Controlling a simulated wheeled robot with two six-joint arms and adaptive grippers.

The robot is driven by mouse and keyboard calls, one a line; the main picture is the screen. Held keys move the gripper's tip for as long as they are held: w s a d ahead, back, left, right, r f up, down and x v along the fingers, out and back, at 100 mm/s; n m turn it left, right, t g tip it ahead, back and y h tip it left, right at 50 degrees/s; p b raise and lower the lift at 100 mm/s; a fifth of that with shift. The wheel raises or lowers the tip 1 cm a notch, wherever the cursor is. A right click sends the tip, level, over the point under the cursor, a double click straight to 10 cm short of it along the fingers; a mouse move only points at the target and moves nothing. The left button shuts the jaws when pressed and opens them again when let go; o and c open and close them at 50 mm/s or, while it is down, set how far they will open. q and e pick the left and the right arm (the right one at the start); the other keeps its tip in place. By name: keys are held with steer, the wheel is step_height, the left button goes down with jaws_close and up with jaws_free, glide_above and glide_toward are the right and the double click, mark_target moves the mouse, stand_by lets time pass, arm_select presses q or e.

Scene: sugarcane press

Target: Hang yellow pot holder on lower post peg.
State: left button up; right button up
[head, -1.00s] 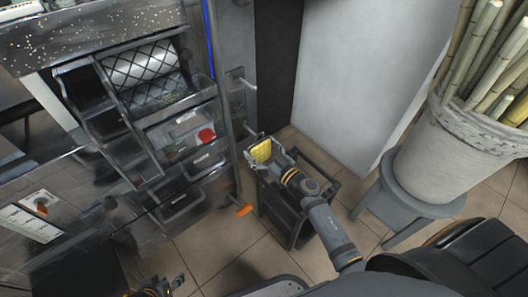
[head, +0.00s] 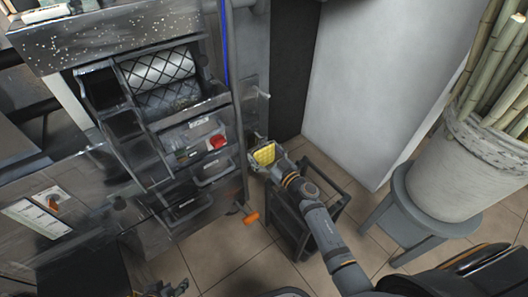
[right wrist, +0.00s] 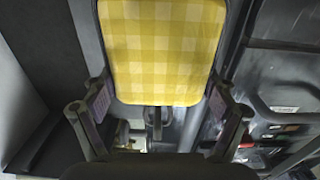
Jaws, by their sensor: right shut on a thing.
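The yellow checked pot holder (head: 264,155) is held by my right gripper (head: 272,163), beside the grey post (head: 239,120) of the press. In the right wrist view the pot holder (right wrist: 160,50) fills the top middle, flat face towards the camera. The right gripper's fingers (right wrist: 160,118) stand on either side of its lower end. A dark bar shows just below the pot holder there. The lower peg cannot be made out clearly behind the pot holder and gripper. My left gripper (head: 166,289) is at the bottom edge, low and far from the post, partly cut off.
The press (head: 165,90) with rollers and trays stands left of the post. An orange-ended item (head: 251,217) is low by the post. A dark cart (head: 300,215) stands under my right arm. A stool (head: 425,205) with a pot of cane is at right.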

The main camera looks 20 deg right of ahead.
stand_by(0.3)
steer(key=o, duration=0.9)
steer(key=v, duration=1.2)
